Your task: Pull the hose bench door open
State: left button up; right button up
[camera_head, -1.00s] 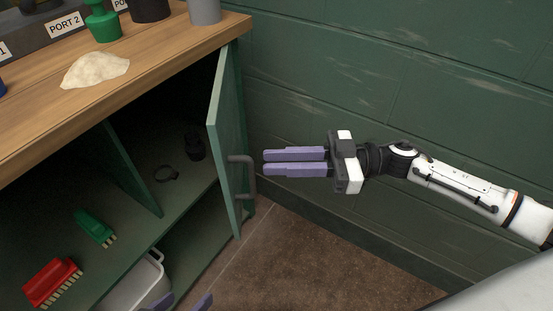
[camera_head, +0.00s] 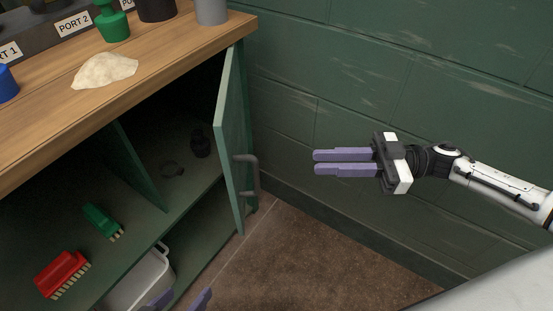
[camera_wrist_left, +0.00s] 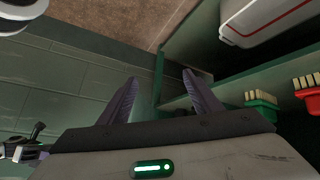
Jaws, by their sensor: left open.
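The hose bench door (camera_head: 231,140) is a green panel hinged at the right end of the bench, and it stands open. Its grey bar handle (camera_head: 251,177) is on the side facing the wall. My right gripper (camera_head: 315,162) is in the air to the right of the handle, apart from it. Its two purple fingers point left with a narrow gap between them and nothing in it. My left gripper (camera_head: 182,298) shows only its fingertips at the bottom edge, in front of the cabinet. In the left wrist view its fingers (camera_wrist_left: 160,82) are apart and empty.
Inside are a red brush (camera_head: 62,272), a green brush (camera_head: 101,220) and, below, a white bin (camera_head: 140,280). A green block wall (camera_head: 330,90) stands behind my right arm. The floor (camera_head: 310,250) beside the door is clear.

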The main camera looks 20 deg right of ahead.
jog(key=m+t+p, duration=0.2)
jog(key=p, duration=0.1)
send_near(258, 169)
jog(key=shift+t+h, duration=0.4)
jog(key=shift+h, duration=0.3)
jog(key=b+x, duration=0.2)
jog(key=x, duration=0.8)
jog(key=shift+s+a+r, duration=0.1)
jog(key=shift+s+r, duration=0.05)
jog(key=shift+s, duration=0.05)
pick_arm(q)
jog(key=shift+s+a+r+t, duration=0.25)
jog(key=shift+a+t, duration=0.05)
jog(key=shift+a, duration=0.1)
pick_arm(e)
jog(key=shift+w+a, duration=0.15)
jog(key=shift+a, duration=0.1)
pick_arm(q)
jog(key=shift+w+r, duration=0.1)
pick_arm(e)
grip_shut()
